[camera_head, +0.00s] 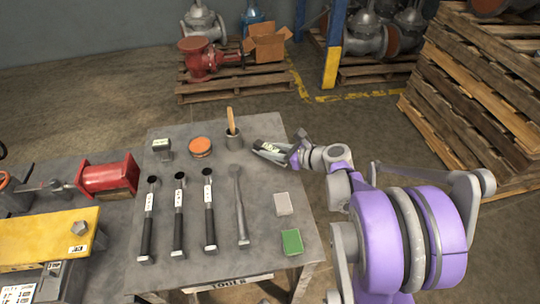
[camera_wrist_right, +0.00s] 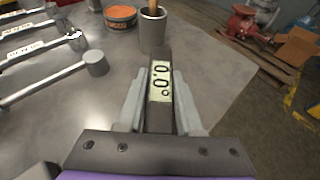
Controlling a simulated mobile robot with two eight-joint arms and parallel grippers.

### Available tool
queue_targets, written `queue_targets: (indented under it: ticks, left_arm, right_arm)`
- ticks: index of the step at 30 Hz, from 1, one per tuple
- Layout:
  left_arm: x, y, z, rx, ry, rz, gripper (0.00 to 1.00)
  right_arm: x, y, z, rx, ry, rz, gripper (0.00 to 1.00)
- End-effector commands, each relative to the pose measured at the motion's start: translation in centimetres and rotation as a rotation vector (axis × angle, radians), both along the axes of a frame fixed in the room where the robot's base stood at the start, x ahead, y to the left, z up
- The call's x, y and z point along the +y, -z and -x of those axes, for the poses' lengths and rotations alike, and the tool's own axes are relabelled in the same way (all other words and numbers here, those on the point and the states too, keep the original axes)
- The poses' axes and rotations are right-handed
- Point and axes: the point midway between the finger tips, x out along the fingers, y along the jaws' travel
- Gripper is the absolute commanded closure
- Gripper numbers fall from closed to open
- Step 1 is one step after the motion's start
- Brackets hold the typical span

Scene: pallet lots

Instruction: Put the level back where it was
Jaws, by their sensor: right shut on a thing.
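The level (camera_wrist_right: 160,85) is a small dark bar with a pale display reading 0.0°. In the right wrist view it stands between the two fingers of my right gripper (camera_wrist_right: 160,105), which is shut on it. In the head view the gripper (camera_head: 276,153) is over the back right part of the grey table (camera_head: 265,205), and the level (camera_head: 267,147) shows at its tips, right of the grey cup (camera_head: 233,141). I cannot tell whether the level touches the tabletop. My left gripper is not in view.
Several long-handled tools (camera_head: 179,220) lie in a row. An orange-topped tin (camera_head: 200,147) and a small labelled block (camera_head: 162,149) stand behind them. A pale block (camera_head: 284,204) and a green block (camera_head: 292,242) lie at the right edge. Bare tabletop lies between cup and pale block.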

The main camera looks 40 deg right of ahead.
Motion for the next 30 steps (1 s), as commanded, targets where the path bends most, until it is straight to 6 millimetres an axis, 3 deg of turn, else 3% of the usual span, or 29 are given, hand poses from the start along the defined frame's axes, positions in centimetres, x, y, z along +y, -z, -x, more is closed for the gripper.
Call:
queue_targets:
  ticks: [3, 14, 15, 19, 30]
  left_arm:
    - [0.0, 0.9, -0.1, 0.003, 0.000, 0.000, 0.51]
    - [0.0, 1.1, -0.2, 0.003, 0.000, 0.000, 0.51]
    - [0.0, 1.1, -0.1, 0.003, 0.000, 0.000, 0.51]
    - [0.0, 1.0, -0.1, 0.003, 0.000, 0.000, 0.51]
    - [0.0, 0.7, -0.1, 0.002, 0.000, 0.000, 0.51]
  right_arm:
    - [0.0, 1.8, -0.1, 0.000, 0.000, 0.000, 1.00]
    - [0.0, 2.1, 0.0, 0.000, 0.000, 0.000, 1.00]
    - [0.0, 2.2, 0.0, 0.000, 0.000, 0.000, 0.62]
    - [0.0, 2.1, 0.0, 0.000, 0.000, 0.000, 0.38]
    - [0.0, 1.6, 0.0, 0.000, 0.000, 0.000, 0.35]
